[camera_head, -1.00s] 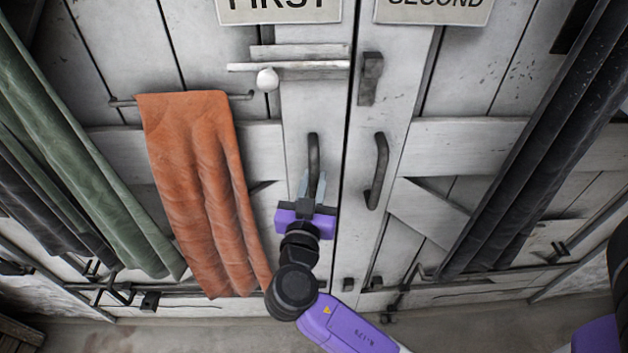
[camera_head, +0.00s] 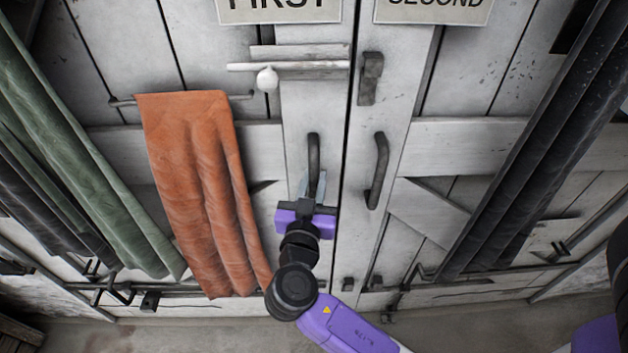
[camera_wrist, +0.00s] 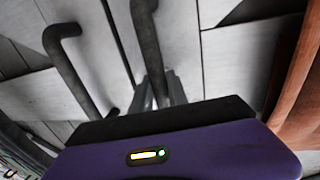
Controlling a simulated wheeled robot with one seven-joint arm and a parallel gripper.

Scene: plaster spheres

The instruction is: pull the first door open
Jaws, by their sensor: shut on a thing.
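The first door (camera_head: 258,150) is a white plank door on the left, under the sign FIRST (camera_head: 280,8). It stands closed beside the second door (camera_head: 430,150). Its dark upright handle (camera_head: 314,150) is near the seam between the doors. My gripper (camera_head: 312,185) is shut on the lower part of this handle. The wrist view shows the handle (camera_wrist: 146,40) running down between my fingers (camera_wrist: 160,95). The fingertips are partly hidden behind the gripper body. A pale sliding bolt (camera_head: 300,66) with a round knob lies across the top of the first door.
An orange cloth (camera_head: 195,190) hangs from a rail on the first door, left of my gripper. The second door's handle (camera_head: 377,170) is close on the right. Green cloth (camera_head: 80,170) hangs far left, dark cloth (camera_head: 530,150) right.

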